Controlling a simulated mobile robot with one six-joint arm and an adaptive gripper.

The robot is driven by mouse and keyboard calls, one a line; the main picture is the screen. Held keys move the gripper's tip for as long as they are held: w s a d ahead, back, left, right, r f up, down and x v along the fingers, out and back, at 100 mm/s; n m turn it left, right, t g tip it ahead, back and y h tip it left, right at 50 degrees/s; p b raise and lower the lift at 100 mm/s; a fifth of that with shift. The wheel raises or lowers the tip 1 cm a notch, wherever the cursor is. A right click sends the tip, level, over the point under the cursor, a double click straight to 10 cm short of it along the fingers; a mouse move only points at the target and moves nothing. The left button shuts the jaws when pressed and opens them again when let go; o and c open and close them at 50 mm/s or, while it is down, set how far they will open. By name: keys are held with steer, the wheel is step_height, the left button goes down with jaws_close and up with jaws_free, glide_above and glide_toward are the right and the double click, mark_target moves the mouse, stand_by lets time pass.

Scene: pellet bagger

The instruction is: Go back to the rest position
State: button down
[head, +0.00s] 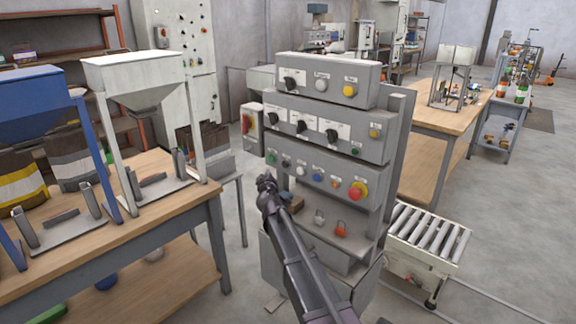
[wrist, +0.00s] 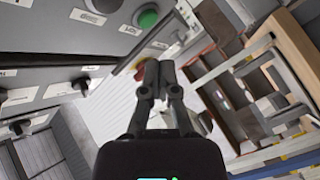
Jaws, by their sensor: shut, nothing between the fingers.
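My gripper (head: 266,184) is at the end of my dark arm, in front of the left side of the grey control panel (head: 328,135) in the head view. In the wrist view my gripper (wrist: 153,82) is shut, with its fingertips together and nothing between them. The panel (wrist: 60,50) fills the left of that view, tilted, with a green button (wrist: 148,18) near the fingertips. Whether the fingertips touch the panel I cannot tell.
A wooden bench (head: 150,222) with a white hopper frame (head: 135,68) and a blue hopper frame (head: 30,105) stands on the left. A roller conveyor (head: 428,232) is right of the panel. Another wooden table (head: 432,108) stands behind it. Grey floor is open at far right.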

steer(key=shift+d, duration=0.1)
steer(key=s+d+f+m+g+h+p, duration=0.25)
steer(key=s+d, duration=0.25)
steer(key=d, duration=0.3)
steer(key=s+d+f+m+g+h+p, duration=0.1)
steer(key=s+d+m+g+h, duration=0.25)
steer(key=d, duration=0.55)
steer(key=s+d+f+m+g+h+p, duration=0.1)
steer(key=s+d+m+g+p, duration=0.15)
steer(key=s+d, duration=0.45)
steer(key=s+d+f+m+g+y+p, duration=0.1)
steer(key=s+d+g+y+p, duration=0.1)
steer(key=s, duration=0.9)
steer(key=s+d+f+m+g+y+p, duration=0.1)
steer(key=s+d+g, duration=0.3)
steer(key=s, duration=0.8)
steer(key=shift+s+f+m+g+y+p, duration=0.2)
steer(key=shift+m+g+y+p, duration=0.4)
steer(key=shift+g, duration=0.65)
steer(key=shift+d, duration=0.2)
